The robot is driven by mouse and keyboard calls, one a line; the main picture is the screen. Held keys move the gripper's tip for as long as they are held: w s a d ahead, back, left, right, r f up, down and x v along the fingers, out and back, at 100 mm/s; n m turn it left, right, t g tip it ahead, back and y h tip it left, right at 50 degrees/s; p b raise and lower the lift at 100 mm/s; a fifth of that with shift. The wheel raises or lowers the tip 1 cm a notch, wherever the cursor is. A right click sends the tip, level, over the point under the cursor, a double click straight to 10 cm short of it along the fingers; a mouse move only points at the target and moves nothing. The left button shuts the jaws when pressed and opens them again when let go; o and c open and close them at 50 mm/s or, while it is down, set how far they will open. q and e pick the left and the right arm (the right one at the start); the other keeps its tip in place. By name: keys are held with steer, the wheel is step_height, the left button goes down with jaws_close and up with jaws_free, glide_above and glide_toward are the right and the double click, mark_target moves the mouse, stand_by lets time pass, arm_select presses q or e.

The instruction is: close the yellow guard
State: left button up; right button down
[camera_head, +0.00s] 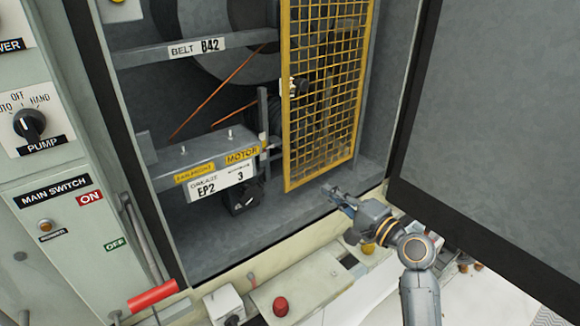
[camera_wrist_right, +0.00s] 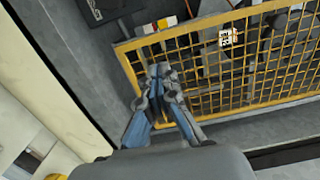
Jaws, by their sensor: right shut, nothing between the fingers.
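The yellow guard (camera_head: 323,90) is a mesh panel in a yellow frame inside the grey cabinet. It covers the right part of the opening, and the belt and motor area to its left lies uncovered. In the right wrist view the guard (camera_wrist_right: 222,72) fills the upper right. My right gripper (camera_head: 335,194) is just below the guard's bottom edge, near its right half. My left gripper is not in view.
A large grey door (camera_head: 500,130) stands open at the right, close to my right arm. At the left is a control panel with a pump knob (camera_head: 29,124) and a red-handled lever (camera_head: 153,296). A red button (camera_head: 281,306) sits on a box below the cabinet.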

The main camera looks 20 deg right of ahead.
steer(key=p, duration=0.2)
glide_toward(289, 163)
steer(key=p+x, duration=0.1)
steer(key=x, duration=0.4)
steer(key=shift+w+a, duration=0.15)
steer(key=shift+w, duration=0.15)
steer(key=shift+w+a, duration=0.2)
steer(key=shift+w, duration=0.35)
steer(key=shift+w+f, duration=0.1)
steer(key=shift+w, duration=0.05)
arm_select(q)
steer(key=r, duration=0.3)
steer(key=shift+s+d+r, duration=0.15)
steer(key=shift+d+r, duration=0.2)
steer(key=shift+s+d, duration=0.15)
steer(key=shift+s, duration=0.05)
